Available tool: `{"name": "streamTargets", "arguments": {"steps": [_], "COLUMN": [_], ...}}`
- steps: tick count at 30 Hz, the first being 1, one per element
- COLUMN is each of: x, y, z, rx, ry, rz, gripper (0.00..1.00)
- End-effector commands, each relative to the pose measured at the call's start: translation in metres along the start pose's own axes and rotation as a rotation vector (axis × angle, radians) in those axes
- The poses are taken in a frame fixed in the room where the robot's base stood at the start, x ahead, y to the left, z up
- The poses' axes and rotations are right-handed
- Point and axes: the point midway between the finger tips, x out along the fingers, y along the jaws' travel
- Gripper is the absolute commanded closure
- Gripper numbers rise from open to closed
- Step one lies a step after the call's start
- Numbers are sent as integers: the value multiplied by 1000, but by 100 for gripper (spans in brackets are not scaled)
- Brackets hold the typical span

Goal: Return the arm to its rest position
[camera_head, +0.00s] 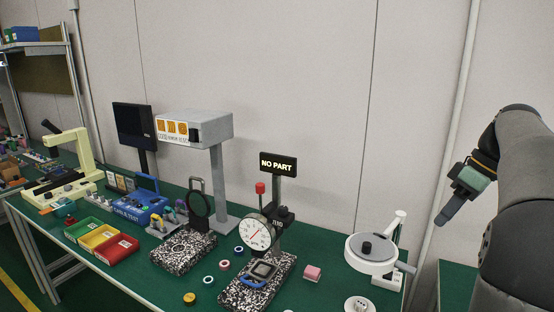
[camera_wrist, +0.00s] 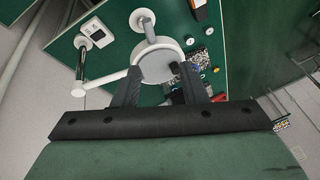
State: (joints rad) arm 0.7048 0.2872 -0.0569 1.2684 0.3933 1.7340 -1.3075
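My arm reaches in from the right edge of the head view. My gripper (camera_head: 444,216) hangs in the air, tilted down to the left, in front of the wall and to the right of the white round-topped device (camera_head: 371,253). In the wrist view my gripper (camera_wrist: 160,70) shows two dark fingers standing apart. The white round-topped device (camera_wrist: 156,63) shows beyond and between them. I see nothing held between the fingers.
The green bench (camera_head: 325,285) carries a dial gauge (camera_head: 257,234) on a speckled base, a "NO PART" sign (camera_head: 278,164), coloured bins (camera_head: 103,240) and a grey box on a post (camera_head: 193,127). The air around my gripper looks clear.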

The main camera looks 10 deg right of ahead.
Motion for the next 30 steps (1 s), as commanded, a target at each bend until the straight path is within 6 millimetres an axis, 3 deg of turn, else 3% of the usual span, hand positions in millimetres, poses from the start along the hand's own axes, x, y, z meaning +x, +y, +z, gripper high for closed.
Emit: {"name": "streamTargets", "arguments": {"steps": [1, 3, 7, 12, 15, 21, 30], "x": [14, 41, 100, 169, 200, 232, 237], "y": [-24, -56, -127, -213, -248, -280, -283], "z": [-16, -30, -36, -5, 23, 60, 66], "rx": [37, 122, 274, 422, 474, 527, 540], "ry": [-28, -74, -160, -229, -238, -228, -226], "rz": [-3, 11, 70, 183, 243, 307, 315], "gripper": [61, 61, 61, 61, 61, 61, 61]}}
